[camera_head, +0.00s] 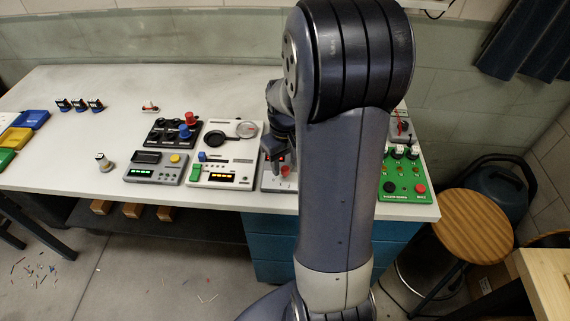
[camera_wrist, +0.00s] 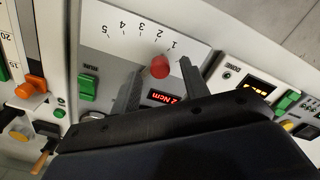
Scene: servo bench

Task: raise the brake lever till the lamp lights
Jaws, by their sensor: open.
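In the wrist view a grey panel (camera_wrist: 105,45) carries a scale marked 1 to 5 and a round red knob (camera_wrist: 160,67), likely the end of the brake lever. My gripper (camera_wrist: 159,70) is open, with one finger on each side of the knob; I cannot tell whether they touch it. A red display (camera_wrist: 167,97) below it reads about 2 Ncm. A green switch marked RUN (camera_wrist: 88,84) is at the left. I cannot make out a lit lamp. In the head view my gripper (camera_head: 274,152) is over the panel, which my arm partly hides; red (camera_head: 285,171) shows below it.
A white panel (camera_head: 240,143) with a dial stands left of it, and a green board (camera_head: 405,183) with a red button stands right. In the wrist view an orange slider (camera_wrist: 32,87) is at the left. The bench (camera_head: 75,145) is clearer toward the left.

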